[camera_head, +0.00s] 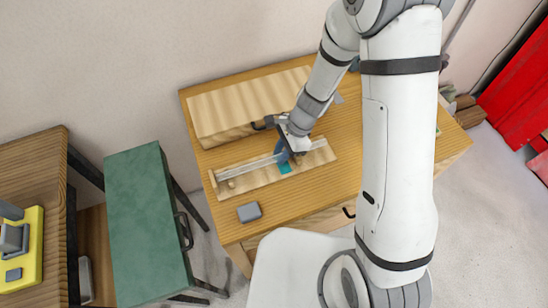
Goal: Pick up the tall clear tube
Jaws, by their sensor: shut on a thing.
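A long clear tube (248,167) lies lengthwise along a pale wooden board (223,192) on the wooden table. My gripper (287,158) is over the tube's middle, near the right part of the board, and is shut on it. The fingertips are small and partly hidden by the wrist and a blue part, so the exact grip does not show. I cannot tell whether the tube is clear of the board. A small teal patch (285,168) shows on the board just below my gripper.
A closed wooden box (225,112) stands behind the board. A small grey block (249,212) lies on the table (225,227) near its front left. A red cabinet (520,92) stands at far right.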

